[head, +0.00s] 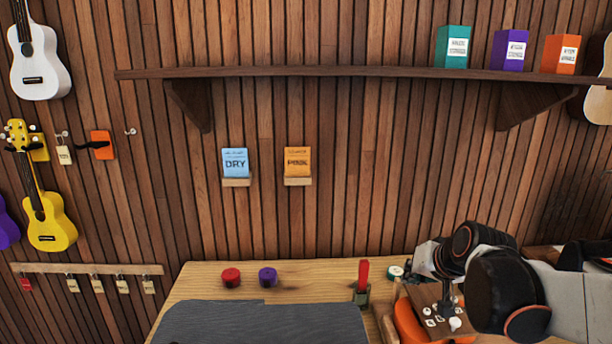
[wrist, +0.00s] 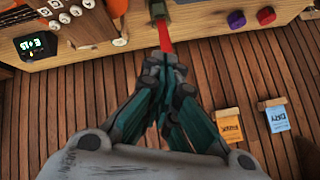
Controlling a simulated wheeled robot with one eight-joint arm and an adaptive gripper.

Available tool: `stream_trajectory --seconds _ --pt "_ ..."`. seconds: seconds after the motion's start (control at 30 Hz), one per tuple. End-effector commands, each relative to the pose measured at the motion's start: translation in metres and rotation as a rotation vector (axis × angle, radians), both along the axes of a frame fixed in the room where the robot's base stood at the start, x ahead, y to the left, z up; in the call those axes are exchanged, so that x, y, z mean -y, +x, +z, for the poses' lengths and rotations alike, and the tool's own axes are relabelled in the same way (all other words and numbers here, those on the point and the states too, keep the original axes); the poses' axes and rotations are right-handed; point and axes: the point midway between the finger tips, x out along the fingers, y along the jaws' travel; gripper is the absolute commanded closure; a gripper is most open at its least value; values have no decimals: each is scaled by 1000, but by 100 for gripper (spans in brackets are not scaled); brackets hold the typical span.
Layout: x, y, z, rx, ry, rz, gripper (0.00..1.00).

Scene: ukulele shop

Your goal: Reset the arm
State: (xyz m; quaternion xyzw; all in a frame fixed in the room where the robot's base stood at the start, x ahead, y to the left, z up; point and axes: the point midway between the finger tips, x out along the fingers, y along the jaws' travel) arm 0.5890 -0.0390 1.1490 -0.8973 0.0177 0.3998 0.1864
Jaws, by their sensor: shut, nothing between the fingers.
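My gripper (wrist: 163,58) is shut and empty in the wrist view, with its dark green fingers together. In that view, its tips lie close to a red-handled tool (wrist: 165,35) at the table's edge; I cannot tell whether they touch. In the head view my arm reaches in from the right, and the gripper is mostly hidden behind its dark joints. The red-handled tool (head: 363,278) stands upright on the wooden table (head: 215,275), left of my arm.
A red disc (head: 231,277) and a purple disc (head: 268,276) sit on the table behind a grey mat (head: 260,325). An orange object with a wooden headstock (head: 425,298) lies beneath my arm. A shelf (head: 350,72) holds boxes above. Blue (head: 235,162) and orange (head: 297,161) packets sit on wall ledges.

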Motion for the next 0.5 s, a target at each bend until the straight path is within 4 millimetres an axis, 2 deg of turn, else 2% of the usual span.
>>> stream_trajectory --seconds 0.03,0.17,0.5 --pt "-17 -15 9 3 -20 32 100" --pt "-38 -53 18 -3 -74 83 100" --pt "-43 -162 6 -71 -223 158 100"
